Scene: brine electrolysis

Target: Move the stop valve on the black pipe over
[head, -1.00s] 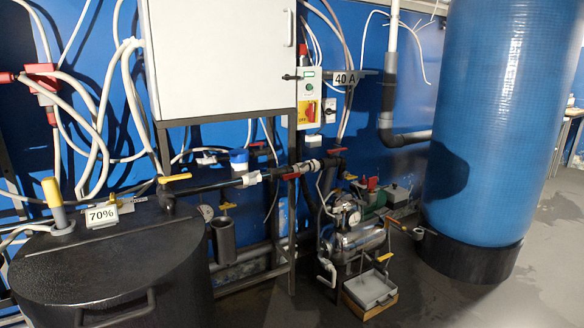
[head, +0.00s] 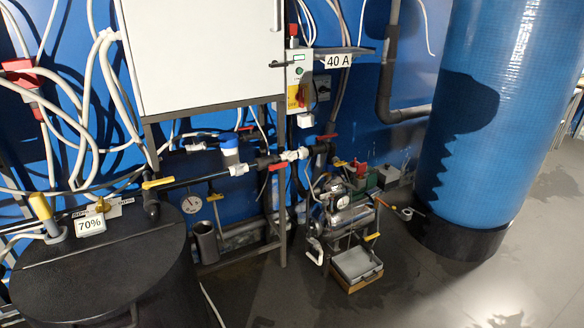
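A black pipe (head: 205,178) runs from the dark tank at the left toward the right, below the white cabinet. A yellow valve handle (head: 158,183) lies roughly along the pipe at its tank end. A smaller yellow handle (head: 215,197) hangs just below the pipe. A red handle (head: 276,167) sits near the white fittings, and another red handle (head: 327,137) sits farther right on the pipework. I cannot tell which of these is the stop valve meant. Neither of my grippers is in view.
The dark round tank (head: 95,275) with a 70% label (head: 89,225) fills the lower left. A white cabinet (head: 198,52) stands above the pipe. The front floor is clear.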

